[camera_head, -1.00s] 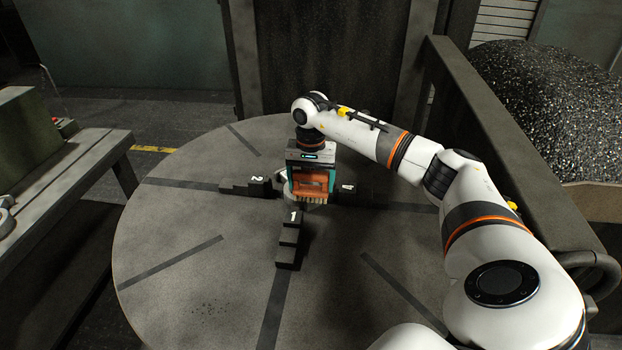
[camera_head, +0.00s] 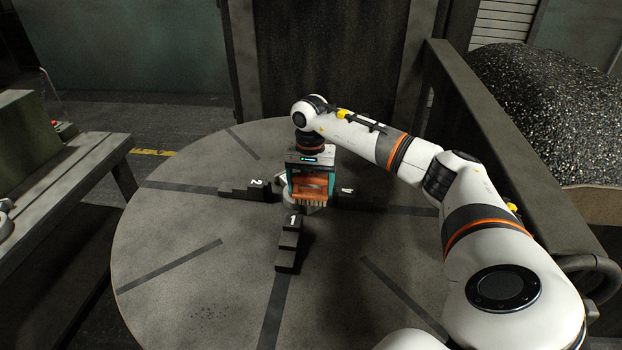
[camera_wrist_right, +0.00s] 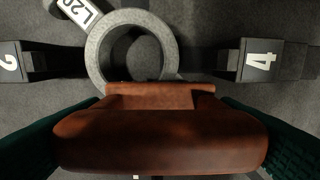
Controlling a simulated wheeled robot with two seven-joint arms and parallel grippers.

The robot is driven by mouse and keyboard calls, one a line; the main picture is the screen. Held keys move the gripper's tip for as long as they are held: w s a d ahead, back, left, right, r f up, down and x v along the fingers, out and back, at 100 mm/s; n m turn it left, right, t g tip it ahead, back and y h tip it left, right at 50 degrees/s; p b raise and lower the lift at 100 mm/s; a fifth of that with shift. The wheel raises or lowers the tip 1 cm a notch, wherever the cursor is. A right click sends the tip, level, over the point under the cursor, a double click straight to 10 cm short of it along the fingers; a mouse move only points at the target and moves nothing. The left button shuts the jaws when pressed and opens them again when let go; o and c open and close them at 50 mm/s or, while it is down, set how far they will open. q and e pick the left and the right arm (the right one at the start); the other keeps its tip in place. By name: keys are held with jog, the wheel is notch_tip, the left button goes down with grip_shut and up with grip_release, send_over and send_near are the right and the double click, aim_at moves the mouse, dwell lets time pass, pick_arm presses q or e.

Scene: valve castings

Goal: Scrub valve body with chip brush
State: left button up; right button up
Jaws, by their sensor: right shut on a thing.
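My right gripper (camera_head: 310,178) is shut on the chip brush (camera_head: 308,191), with its bristles pointing down, over the middle of the round table. In the right wrist view the brown brush handle (camera_wrist_right: 160,140) sits between two dark green fingers. The grey ring-shaped valve body (camera_wrist_right: 97,50) lies just beyond the handle, with a labelled stub at its upper left. In the head view the brush and gripper mostly cover the valve body (camera_head: 317,208). Whether the bristles touch it I cannot tell. My left gripper is not in view.
Dark stepped jaws surround the valve body: jaw 1 (camera_head: 289,245) in front, jaw 2 (camera_head: 245,190) at left, jaw 4 (camera_wrist_right: 262,60) at right. The round table (camera_head: 180,260) is otherwise bare. A bench (camera_head: 95,165) stands left; a bin of chips (camera_head: 550,100) is at right.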

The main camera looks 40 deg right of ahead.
jog(key=shift+s+a, duration=0.1)
dwell(0.3)
jog(key=shift+w+d, duration=0.65)
jog(key=shift+d, duration=0.05)
jog(key=shift+s, duration=0.15)
jog(key=shift+s+a, duration=0.5)
jog(key=shift+a, duration=0.2)
jog(key=shift+w+d, duration=0.1)
jog(key=shift+w+d+b, duration=0.3)
jog(key=shift+w+d, duration=0.2)
jog(key=shift+d, duration=0.1)
jog(key=shift+s, duration=0.1)
